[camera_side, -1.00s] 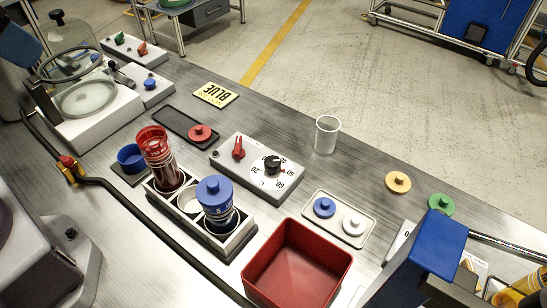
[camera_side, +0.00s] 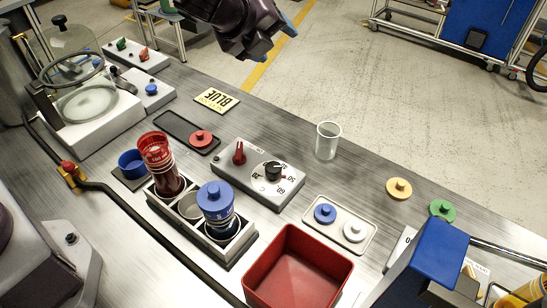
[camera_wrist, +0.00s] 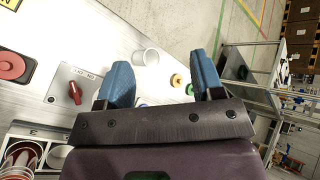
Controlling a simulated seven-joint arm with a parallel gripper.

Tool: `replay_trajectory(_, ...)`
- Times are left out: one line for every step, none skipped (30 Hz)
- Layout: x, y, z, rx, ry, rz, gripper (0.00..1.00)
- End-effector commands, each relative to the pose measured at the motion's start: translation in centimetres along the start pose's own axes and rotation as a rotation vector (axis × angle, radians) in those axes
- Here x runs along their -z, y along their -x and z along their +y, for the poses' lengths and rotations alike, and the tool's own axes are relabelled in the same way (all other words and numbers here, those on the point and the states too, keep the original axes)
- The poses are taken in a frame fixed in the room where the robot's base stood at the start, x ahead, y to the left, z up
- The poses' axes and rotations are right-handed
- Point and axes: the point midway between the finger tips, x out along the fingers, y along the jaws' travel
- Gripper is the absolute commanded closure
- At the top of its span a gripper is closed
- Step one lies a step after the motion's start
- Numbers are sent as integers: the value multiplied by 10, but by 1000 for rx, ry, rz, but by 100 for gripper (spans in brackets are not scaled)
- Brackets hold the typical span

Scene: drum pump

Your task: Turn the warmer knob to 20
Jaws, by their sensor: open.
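The warmer (camera_side: 258,174) is a grey box with a red switch (camera_side: 239,153) and a black knob (camera_side: 273,171) on a white numbered dial. Marks such as 20, 50 and 60 show around the knob; its exact setting is too small to read. My gripper (camera_side: 268,42) is at the top of the side view, well above and beyond the warmer, touching nothing. In the wrist view my gripper (camera_wrist: 161,78) has its two blue fingers wide apart with nothing between them. The red switch shows there left of the fingers (camera_wrist: 75,92); the knob is hidden behind the left finger.
A clear cup (camera_side: 328,141) stands behind the warmer. A tray with blue and white caps (camera_side: 366,243) and a red bin (camera_side: 297,268) lie to the right. A yellow BLUE sign (camera_side: 217,100) lies behind.

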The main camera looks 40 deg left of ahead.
Motion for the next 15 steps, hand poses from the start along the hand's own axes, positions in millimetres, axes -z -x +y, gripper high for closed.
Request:
replay_trajectory(29, -18, -7, 20, -248, 85, 39)
replay_trajectory(44, -25, -10, 31, -391, 139, 39)
replay_trajectory(64, -33, -9, 37, -581, 214, 39)
replay_trajectory(78, -37, -7, 38, -723, 274, 39)
replay_trajectory(91, -41, -3, 33, -861, 336, 39)
replay_trajectory(105, -43, 5, 20, -1037, 421, 39)
replay_trajectory(112, -44, 12, 6, -1158, 484, 39)
replay_trajectory(116, -43, 19, -10, -1270, 547, 39)
replay_trajectory(118, -40, 27, -33, -1402, 628, 39)
replay_trajectory(116, -37, 32, -50, -1484, 685, 39)
replay_trajectory(114, -32, 37, -64, -1555, 741, 39)
replay_trajectory(112, -25, 40, -74, -1632, 807, 39)
replay_trajectory(111, -19, 43, -80, -1678, 856, 39)
replay_trajectory(111, -15, 46, -83, -1715, 901, 39)
replay_trajectory(112, -10, 51, -87, -1750, 953, 39)
